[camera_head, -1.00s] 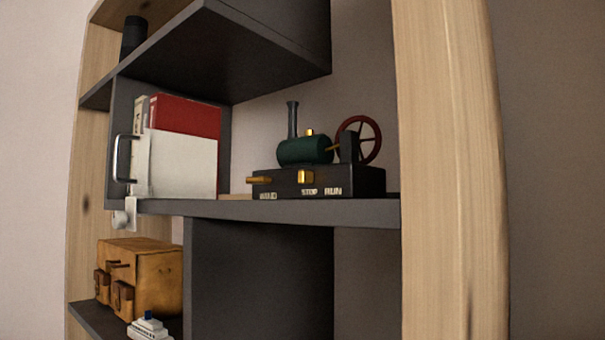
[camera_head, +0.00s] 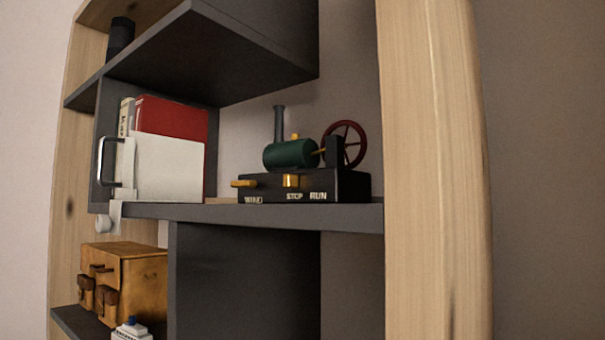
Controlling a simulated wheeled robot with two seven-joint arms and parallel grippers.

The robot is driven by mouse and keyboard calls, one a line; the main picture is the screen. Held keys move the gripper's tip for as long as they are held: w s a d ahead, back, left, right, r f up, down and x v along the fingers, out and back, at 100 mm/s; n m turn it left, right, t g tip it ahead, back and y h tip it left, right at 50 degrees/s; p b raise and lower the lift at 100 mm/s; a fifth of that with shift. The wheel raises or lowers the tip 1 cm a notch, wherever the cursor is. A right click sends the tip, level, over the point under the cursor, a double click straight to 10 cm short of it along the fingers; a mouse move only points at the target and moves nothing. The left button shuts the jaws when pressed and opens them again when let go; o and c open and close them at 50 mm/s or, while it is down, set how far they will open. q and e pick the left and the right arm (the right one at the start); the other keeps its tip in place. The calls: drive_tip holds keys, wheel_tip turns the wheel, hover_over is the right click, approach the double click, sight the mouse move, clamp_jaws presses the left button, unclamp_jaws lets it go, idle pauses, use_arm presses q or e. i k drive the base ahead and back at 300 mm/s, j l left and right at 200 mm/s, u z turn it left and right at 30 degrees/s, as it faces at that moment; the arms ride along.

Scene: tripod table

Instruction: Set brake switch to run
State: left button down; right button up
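A toy steam engine with a green boiler (camera_head: 290,154) and a dark red flywheel (camera_head: 346,146) stands on a black base (camera_head: 345,187) on the middle shelf. The base front is lettered WIND, STOP and RUN. A small yellow brake switch (camera_head: 291,181) sits just above the word STOP, left of RUN. A yellow wind lever (camera_head: 243,183) sticks out at the base's left, above WIND. Neither of my grippers is in view.
The engine stands on a grey shelf (camera_head: 300,214). White and red books (camera_head: 170,168) stand to its left, with a metal handle (camera_head: 103,160) beside them. A wide wooden post (camera_head: 432,170) rises at the right. A brown leather bag (camera_head: 138,280) and a toy ship (camera_head: 131,330) are below.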

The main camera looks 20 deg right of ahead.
sight(291, 180)
drive_tip(key=z, duration=0.75)
drive_tip(key=j+z, duration=0.8)
drive_tip(key=j, duration=0.25)
drive_tip(key=k+j+z, duration=0.2)
drive_tip(key=j+z, duration=0.2)
drive_tip(key=k+j, duration=0.15)
drive_tip(key=j, duration=0.25)
drive_tip(key=k+j+z, duration=0.1)
drive_tip(key=j, duration=0.25)
drive_tip(key=k+j, duration=0.15)
drive_tip(key=j, duration=0.25)
drive_tip(key=k+j+z, duration=0.1)
drive_tip(key=j, duration=0.25)
drive_tip(key=k+j, duration=0.2)
drive_tip(key=j, duration=0.15)
drive_tip(key=k+j, duration=0.15)
drive_tip(key=j, duration=0.2)
drive_tip(key=z, duration=0.05)
